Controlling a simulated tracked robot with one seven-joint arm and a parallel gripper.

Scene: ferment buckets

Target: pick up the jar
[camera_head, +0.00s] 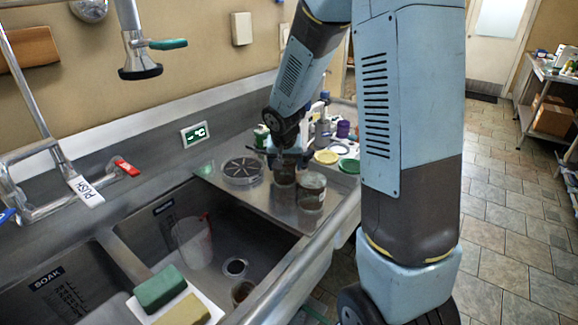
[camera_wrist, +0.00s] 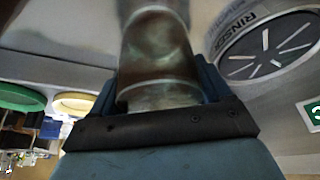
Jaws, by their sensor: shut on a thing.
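Two jars with dark contents are at the right end of the steel sink unit in the head view. My gripper (camera_head: 287,157) is shut on the left jar (camera_head: 284,176), whose lower part shows below the fingers. The second jar (camera_head: 312,191) stands just to its right on the steel drainboard. In the wrist view the held jar (camera_wrist: 158,55) fills the middle, cloudy brown-green, between the blue jaws (camera_wrist: 160,100). I cannot tell whether the held jar touches the drainboard.
A round dark-topped rinser (camera_head: 242,171) lies left of the jars. Coloured lids (camera_head: 326,157) and several bottles stand behind.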

